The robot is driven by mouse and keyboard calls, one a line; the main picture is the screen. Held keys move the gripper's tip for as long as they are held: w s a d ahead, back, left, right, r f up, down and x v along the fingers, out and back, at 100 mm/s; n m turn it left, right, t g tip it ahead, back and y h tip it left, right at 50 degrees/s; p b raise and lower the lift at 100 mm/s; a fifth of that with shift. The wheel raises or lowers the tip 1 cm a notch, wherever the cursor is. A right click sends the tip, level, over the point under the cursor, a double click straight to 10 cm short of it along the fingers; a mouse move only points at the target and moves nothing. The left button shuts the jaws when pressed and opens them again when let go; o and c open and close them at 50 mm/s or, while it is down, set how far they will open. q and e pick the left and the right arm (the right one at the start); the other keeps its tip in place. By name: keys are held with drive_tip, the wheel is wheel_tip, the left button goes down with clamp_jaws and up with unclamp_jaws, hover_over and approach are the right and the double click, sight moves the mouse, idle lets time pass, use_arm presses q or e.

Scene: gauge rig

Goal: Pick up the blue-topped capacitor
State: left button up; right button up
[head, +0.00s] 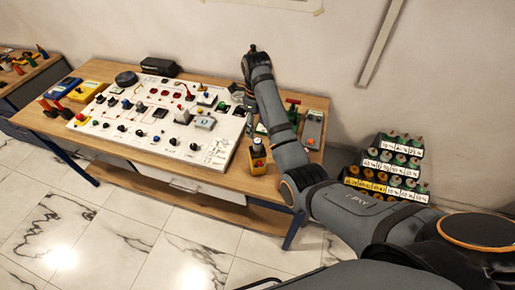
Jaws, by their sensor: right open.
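My right arm reaches in from the lower right across the table's right end. My right gripper (247,98) is at its far end, small and dark, beside the right edge of the white panel, and is open. Its fingers are partly hidden by my arm, and nothing shows held between them. The white panel (215,150) carries several small coloured parts; a few have blue on them, but they are too small to tell which is the blue-topped capacitor. My left gripper is out of view.
The wooden table (225,190) also holds a yellow case (86,91), a black box (160,66), a yellow-and-black holder (257,158) and a grey box (312,130). A stepped black rack (365,173) with several capped items stands at the right, behind my arm. The wall is close behind.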

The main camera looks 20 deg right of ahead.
sight(258, 142)
wheel_tip(258, 142, down, 5)
drive_tip(key=b, duration=0.3)
drive_tip(key=shift+f+b, duration=0.1)
drive_tip(key=shift+b, duration=0.3)
drive_tip(key=shift+s+f+b, duration=0.25)
drive_tip(key=shift+f+b, duration=0.45)
drive_tip(key=shift+f, duration=0.2)
drive_tip(key=shift+s+f+p, duration=0.15)
drive_tip(key=shift+s+p, duration=0.05)
drive_tip(key=shift+p, duration=0.85)
wheel_tip(258, 142, down, 2)
drive_tip(key=shift+w, duration=0.1)
drive_tip(key=shift+f, duration=0.15)
drive_tip(key=shift+c, duration=0.5)
clamp_jaws()
